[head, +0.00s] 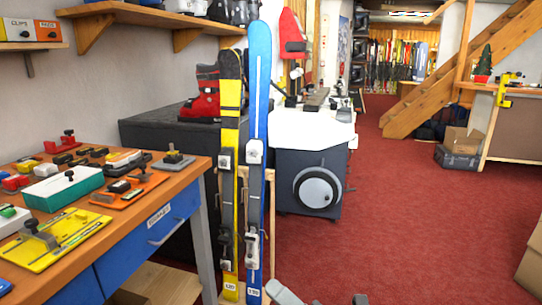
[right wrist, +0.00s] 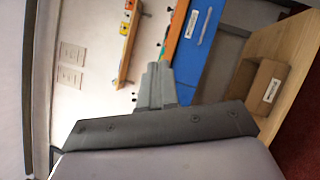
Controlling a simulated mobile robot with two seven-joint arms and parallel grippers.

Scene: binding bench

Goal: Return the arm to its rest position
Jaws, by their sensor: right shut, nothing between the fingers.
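My right gripper (right wrist: 157,70) shows in the right wrist view, its grey fingers together with nothing between them. Behind its fingers lie the pale wall and the blue front of the bench. In the head view only grey parts of my own arm show at the bottom edge, right of the skis. My left gripper is not in view.
A yellow ski (head: 230,130) and a blue ski (head: 258,100) stand upright near the wooden-topped bench (head: 150,190), which holds several tools and a teal box (head: 63,189). A grey-and-white machine (head: 310,160) stands behind. Red carpet (head: 400,220) is open at right.

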